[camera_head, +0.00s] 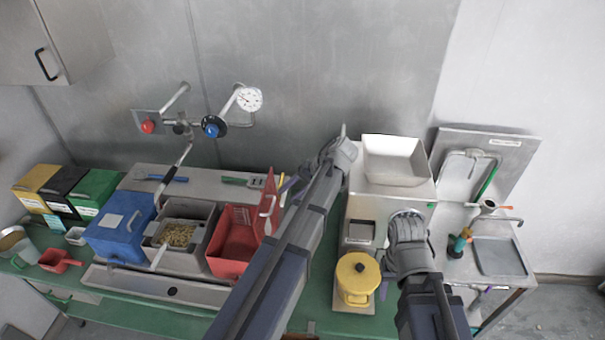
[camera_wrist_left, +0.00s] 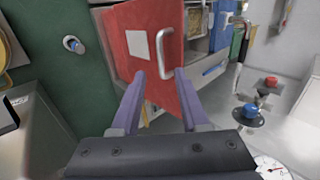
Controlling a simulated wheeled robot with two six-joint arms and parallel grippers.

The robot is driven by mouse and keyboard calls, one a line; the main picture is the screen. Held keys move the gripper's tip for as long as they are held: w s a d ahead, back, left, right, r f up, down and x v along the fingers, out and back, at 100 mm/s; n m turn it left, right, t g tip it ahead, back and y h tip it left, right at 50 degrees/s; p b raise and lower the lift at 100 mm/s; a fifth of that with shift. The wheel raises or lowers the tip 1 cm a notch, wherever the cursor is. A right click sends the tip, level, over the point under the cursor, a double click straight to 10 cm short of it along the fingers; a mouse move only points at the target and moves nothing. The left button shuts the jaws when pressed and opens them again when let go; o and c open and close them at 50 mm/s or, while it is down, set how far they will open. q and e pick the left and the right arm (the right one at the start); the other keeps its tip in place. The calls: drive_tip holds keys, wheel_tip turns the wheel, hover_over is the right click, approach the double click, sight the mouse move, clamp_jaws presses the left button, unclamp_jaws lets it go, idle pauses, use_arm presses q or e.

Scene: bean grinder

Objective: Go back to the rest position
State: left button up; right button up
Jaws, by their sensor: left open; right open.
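My left gripper (camera_head: 288,188) is over the back of the bench, beside the raised red lid (camera_head: 270,205) of the red bin (camera_head: 237,240). In the left wrist view its two purple fingers (camera_wrist_left: 160,82) are apart with nothing between them. The red lid (camera_wrist_left: 150,45) and its grey handle (camera_wrist_left: 166,52) stand just beyond the fingertips; I cannot tell whether they touch. My right gripper (camera_head: 408,218) is at the right, beside the grinder (camera_head: 393,190) and near the yellow-lidded container (camera_head: 357,277). Its fingers are mostly hidden by its own wrist.
A bin of beans (camera_head: 177,235) is open, left of the red bin. A closed blue bin (camera_head: 120,222) stands further left. Pipes with a gauge (camera_head: 249,99) and a blue knob (camera_head: 212,127) jut from the wall. A sink (camera_head: 498,257) is at the right.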

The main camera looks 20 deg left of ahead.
use_arm(q)
drive_tip(key=s+d+f+m+t+h+b, duration=0.1)
drive_tip(key=s+d+f+m+h+b, duration=0.2)
drive_tip(key=s+d+f+b, duration=0.6)
drive_tip(key=s+d+f+m+h+b, duration=0.3)
drive_tip(key=s+d+f+b, duration=0.6)
drive_tip(key=f, duration=0.7)
drive_tip(key=d+b, duration=0.2)
drive_tip(key=d, duration=0.2)
drive_tip(key=shift+s+d+f+m+t+h+b, duration=0.2)
drive_tip(key=shift+d+f+m+t+h+b, duration=0.1)
drive_tip(key=shift+d+f+t+b, duration=0.1)
